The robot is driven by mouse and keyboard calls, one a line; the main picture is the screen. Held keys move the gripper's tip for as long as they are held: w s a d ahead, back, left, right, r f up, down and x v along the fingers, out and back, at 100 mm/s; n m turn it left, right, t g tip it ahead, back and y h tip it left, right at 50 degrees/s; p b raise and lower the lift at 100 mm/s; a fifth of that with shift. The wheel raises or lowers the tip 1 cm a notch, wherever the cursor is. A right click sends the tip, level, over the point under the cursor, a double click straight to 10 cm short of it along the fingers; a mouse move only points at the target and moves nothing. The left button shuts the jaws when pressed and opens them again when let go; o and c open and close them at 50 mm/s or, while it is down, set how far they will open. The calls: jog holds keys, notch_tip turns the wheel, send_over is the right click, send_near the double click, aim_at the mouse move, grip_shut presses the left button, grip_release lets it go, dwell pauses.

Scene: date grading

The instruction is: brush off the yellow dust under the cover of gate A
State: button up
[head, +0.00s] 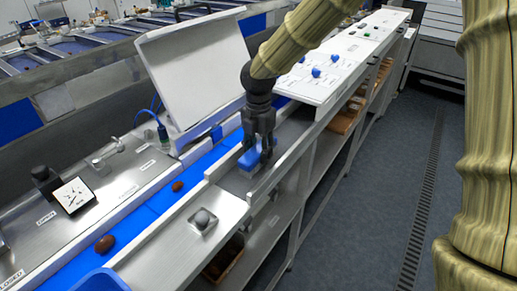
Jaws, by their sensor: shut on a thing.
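My gripper (258,152) is shut on a blue brush (246,161). It holds the brush low inside the grey metal channel beside the blue belt, and a pale edge shows under the blue part. I cannot tell whether the brush touches the channel floor. A large white cover (194,66) stands raised, tilted back, on the far side of the belt from my gripper. No yellow dust can be made out; the floor around the brush is partly hidden by the gripper and brush. I cannot read which gate this is.
The blue belt (145,214) carries brown dates (178,187). A grey knob (202,218) stands on the metal top in front of the channel. A dial gauge (73,196) sits at left, a blue bin (100,281) at lower left. A white panel (345,55) lies beyond. The right floor is clear.

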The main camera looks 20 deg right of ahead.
jog(key=shift+w+d+r+p, duration=0.15)
jog(key=shift+d+r+p, duration=0.1)
jog(key=shift+d+p, duration=0.15)
jog(key=shift+w+d+p, duration=0.3)
jog(key=shift+w+d, duration=0.3)
jog(key=shift+d, duration=0.15)
jog(key=shift+w+d+f+p, duration=0.1)
jog(key=shift+w+d+p, duration=0.2)
jog(key=shift+w+d, duration=0.5)
jog(key=shift+d+f, duration=0.1)
jog(key=shift+d, duration=0.2)
jog(key=shift+w, duration=0.15)
jog(key=shift+w+d+f, duration=0.1)
jog(key=shift+w+d, duration=0.7)
jog(key=shift+d, duration=0.25)
jog(key=shift+w+d, duration=0.75)
jog(key=shift+d, duration=0.3)
jog(key=shift+s+a, duration=0.1)
